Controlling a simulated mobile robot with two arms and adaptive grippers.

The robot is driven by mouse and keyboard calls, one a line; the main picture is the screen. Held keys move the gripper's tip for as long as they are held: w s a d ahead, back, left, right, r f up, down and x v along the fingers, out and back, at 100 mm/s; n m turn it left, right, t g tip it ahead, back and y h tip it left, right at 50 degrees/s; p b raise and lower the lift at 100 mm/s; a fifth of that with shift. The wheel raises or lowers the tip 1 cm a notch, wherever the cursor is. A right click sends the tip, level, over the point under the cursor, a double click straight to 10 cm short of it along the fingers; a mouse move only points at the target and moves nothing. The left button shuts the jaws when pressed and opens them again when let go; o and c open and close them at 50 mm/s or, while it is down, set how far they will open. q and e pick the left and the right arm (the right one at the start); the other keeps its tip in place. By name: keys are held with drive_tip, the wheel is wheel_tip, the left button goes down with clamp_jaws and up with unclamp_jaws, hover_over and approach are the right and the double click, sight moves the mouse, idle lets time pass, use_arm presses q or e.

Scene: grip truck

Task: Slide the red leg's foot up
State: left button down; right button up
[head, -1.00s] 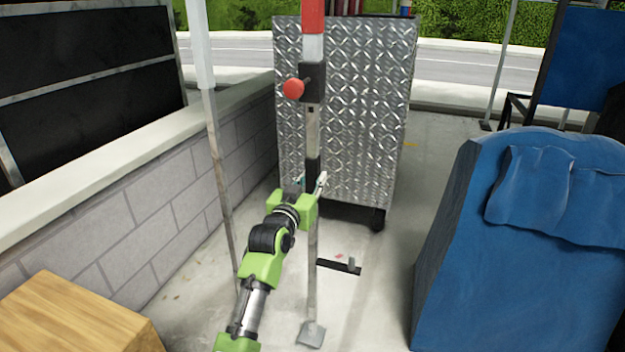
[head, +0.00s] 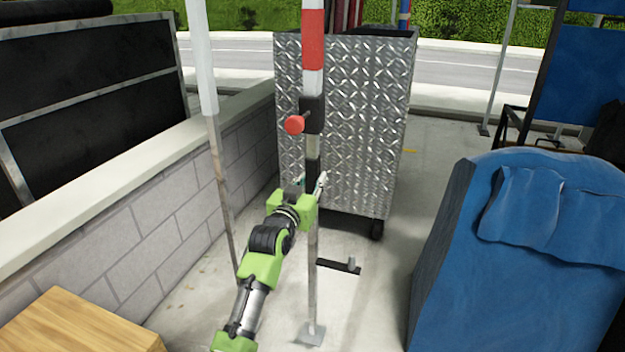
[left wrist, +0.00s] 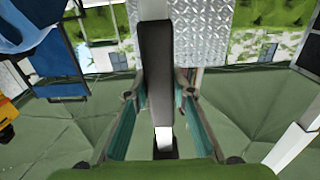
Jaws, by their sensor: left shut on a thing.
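The red leg (head: 313,45) is an upright red and white pole. A black sleeve (head: 312,117) with a red knob (head: 294,125) sits partway down it. A thin grey inner pole (head: 312,255) runs from the sleeve to a square foot plate (head: 310,334). My left gripper (head: 314,187) is shut around the dark section of the inner pole, a short way below the sleeve. In the left wrist view that dark section (left wrist: 155,65) stands between the two fingers. I cannot tell whether the foot plate touches the floor. My right gripper is out of view.
A diamond-plate metal cart (head: 365,125) stands close behind the leg. A second, white leg (head: 203,75) stands to the left, before a grey block wall (head: 160,220). A blue covered object (head: 530,270) is at the right, a wooden box (head: 80,325) at lower left.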

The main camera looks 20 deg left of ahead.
use_arm(q)
drive_tip(key=shift+r, duration=0.6)
drive_tip(key=c, duration=1.8)
unclamp_jaws()
drive_tip(key=shift+c, duration=0.2)
drive_tip(key=shift+o, duration=0.6)
drive_tip(key=shift+f, duration=0.2)
drive_tip(key=shift+f, duration=0.1)
drive_tip(key=s, duration=1.2)
drive_tip(key=shift+a, duration=0.25)
